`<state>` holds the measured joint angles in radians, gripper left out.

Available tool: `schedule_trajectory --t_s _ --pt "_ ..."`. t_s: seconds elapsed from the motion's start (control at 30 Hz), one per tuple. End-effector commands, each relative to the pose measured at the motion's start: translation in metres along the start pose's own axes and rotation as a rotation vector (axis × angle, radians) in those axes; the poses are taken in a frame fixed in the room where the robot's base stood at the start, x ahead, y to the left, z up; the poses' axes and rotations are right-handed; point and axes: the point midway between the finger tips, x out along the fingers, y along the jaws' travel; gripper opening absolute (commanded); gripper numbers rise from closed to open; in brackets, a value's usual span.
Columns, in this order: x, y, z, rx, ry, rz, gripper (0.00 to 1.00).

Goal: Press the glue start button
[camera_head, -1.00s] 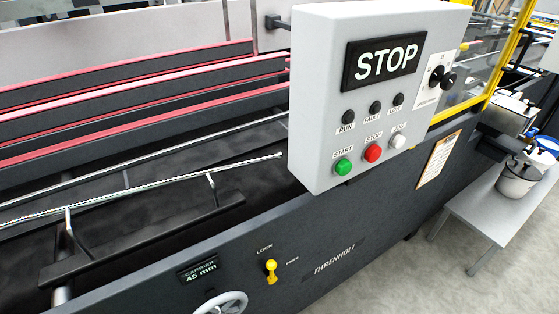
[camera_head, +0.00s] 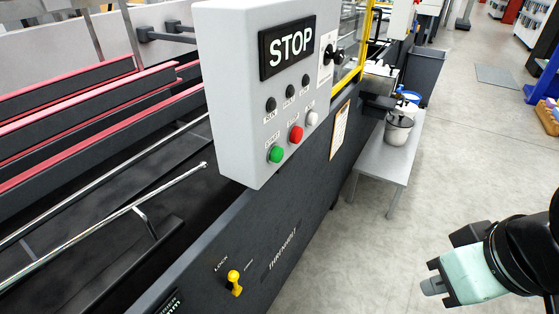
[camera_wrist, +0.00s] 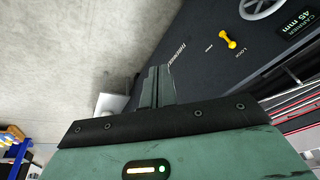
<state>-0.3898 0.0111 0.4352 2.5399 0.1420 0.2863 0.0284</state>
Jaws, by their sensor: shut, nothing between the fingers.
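A grey control box (camera_head: 228,95) with a large STOP display (camera_head: 290,42) is mounted on the dark machine in the head view. A green button (camera_head: 275,154) marked START is at the lower left of its face. A red button (camera_head: 296,134) and a white button (camera_head: 312,118) sit beside it. No glue label is readable near the green button. My gripper (camera_head: 434,286) is at the lower right, over the floor, well apart from the box. Its fingers (camera_wrist: 156,88) are together and empty in the wrist view, where the buttons do not show.
A yellow lock lever (camera_head: 234,282) is on the machine's dark side panel below the box. A low grey table (camera_head: 379,165) with a bucket (camera_head: 398,130) stands beyond the box. Grey floor (camera_head: 400,225) lies open between the machine and my arm.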

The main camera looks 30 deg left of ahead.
Motion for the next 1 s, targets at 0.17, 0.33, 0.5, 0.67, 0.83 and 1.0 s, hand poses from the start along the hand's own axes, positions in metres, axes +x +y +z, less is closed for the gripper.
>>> schedule_trajectory --t_s 0.17,0.33,0.5,0.67,0.83,1.0 --pt "0.054 -0.027 -0.062 0.029 0.304 -0.095 0.0" --pt "0.076 -0.051 -0.116 0.099 0.606 -0.199 0.0" --pt "0.08 -0.065 -0.154 0.207 0.905 -0.303 0.0" --pt "0.071 -0.065 -0.173 0.32 1.145 -0.374 0.0" --pt "0.061 -0.059 -0.178 0.404 1.305 -0.411 0.0" --pt "0.055 -0.057 -0.179 0.434 1.364 -0.421 0.0"
